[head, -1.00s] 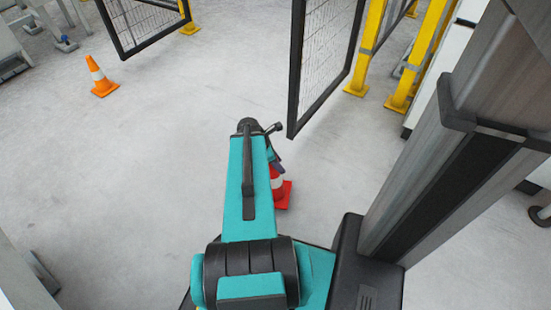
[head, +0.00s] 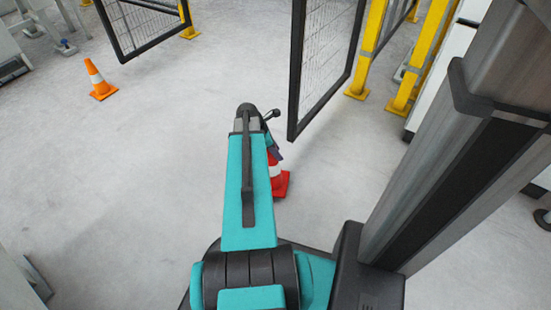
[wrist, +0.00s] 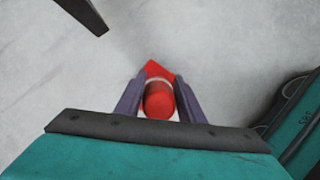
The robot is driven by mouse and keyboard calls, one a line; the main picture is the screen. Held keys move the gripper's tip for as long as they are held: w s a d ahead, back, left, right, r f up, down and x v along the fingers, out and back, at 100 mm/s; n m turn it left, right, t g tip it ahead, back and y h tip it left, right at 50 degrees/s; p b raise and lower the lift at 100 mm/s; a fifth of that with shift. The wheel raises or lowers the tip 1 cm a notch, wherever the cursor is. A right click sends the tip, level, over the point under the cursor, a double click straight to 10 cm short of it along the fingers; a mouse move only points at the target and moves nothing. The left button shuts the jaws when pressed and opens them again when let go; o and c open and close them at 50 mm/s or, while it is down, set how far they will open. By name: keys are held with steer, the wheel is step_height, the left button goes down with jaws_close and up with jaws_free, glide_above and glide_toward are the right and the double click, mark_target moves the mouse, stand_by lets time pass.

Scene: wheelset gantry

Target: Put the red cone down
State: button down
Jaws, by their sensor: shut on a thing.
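The red cone (head: 281,184) has a white band and a square red base, and shows just right of my arm's end in the head view. My arm hides part of it. In the wrist view the cone (wrist: 158,100) is seen from above, between the two fingers. My gripper (wrist: 159,98) is shut on the cone near its top. In the head view my gripper (head: 275,150) is mostly hidden behind the arm. The cone looks upright; I cannot tell whether its base touches the floor.
An orange cone (head: 100,80) with a white band stands on the floor at the upper left. A dark-framed mesh gate (head: 325,60) stands beyond my gripper, with yellow posts (head: 370,45) to its right. The grey floor (head: 130,170) to the left is clear.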

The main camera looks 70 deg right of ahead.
step_height(320, 180, down, 4)
steer(key=shift+r+b, duration=0.25)
steer(key=shift+b, duration=0.95)
steer(key=c, duration=1.2)
jaws_free()
steer(key=p+v, duration=0.6)
steer(key=v, duration=0.6)
